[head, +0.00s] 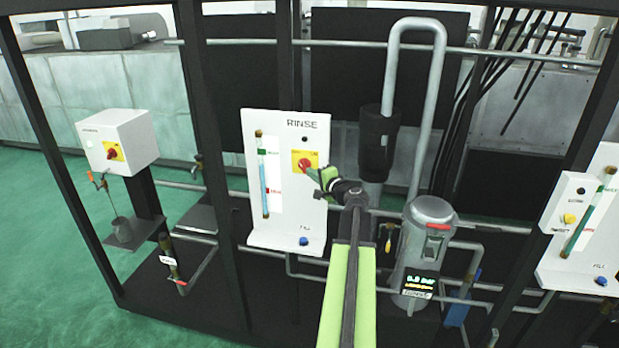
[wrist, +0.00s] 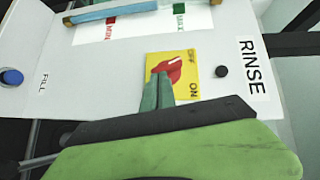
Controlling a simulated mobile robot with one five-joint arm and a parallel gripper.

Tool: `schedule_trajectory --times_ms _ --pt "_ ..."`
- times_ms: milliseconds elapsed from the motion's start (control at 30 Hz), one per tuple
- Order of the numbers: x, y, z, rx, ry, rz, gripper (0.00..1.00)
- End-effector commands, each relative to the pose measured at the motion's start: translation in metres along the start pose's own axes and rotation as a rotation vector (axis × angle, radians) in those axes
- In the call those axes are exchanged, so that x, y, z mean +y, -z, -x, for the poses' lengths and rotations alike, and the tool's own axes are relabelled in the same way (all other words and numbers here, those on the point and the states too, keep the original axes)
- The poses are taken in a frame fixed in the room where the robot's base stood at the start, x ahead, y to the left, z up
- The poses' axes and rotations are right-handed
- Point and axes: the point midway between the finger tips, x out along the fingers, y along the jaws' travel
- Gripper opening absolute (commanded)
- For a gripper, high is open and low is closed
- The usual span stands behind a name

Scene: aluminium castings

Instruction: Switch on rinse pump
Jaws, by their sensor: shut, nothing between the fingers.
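The white RINSE panel (head: 285,118) stands ahead in the head view, with its lettering turned sideways in the wrist view (wrist: 120,65). On it is a yellow plate (head: 298,156) carrying a red rotary knob (head: 304,165). In the wrist view the plate (wrist: 153,60) has ON and OFF marks near its right edge, and the red knob (wrist: 172,68) is partly hidden by my fingers. Which mark the knob points to is unclear. My gripper (head: 311,173) is shut and empty, its green fingertips (wrist: 160,80) at the knob; I cannot tell whether they touch it.
A black round button or lamp (wrist: 222,72) sits beside the plate. A blue FILL button (head: 303,241) is low on the panel, and a sight tube (head: 264,185) runs down its left side. A grey cylindrical unit (head: 425,245), pipes and dark frame posts (head: 205,110) surround my arm.

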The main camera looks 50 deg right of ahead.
Motion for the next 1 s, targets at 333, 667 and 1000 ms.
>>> schedule_trajectory --times_ms 333,667,1000 --pt "0.0005 0.0048 0.0015 0.006 -0.001 0.000 0.00" --pt "0.0007 0.0060 0.0019 0.008 -0.002 0.000 0.00" --pt "0.0009 0.0065 0.0022 0.009 -0.002 0.000 0.00"
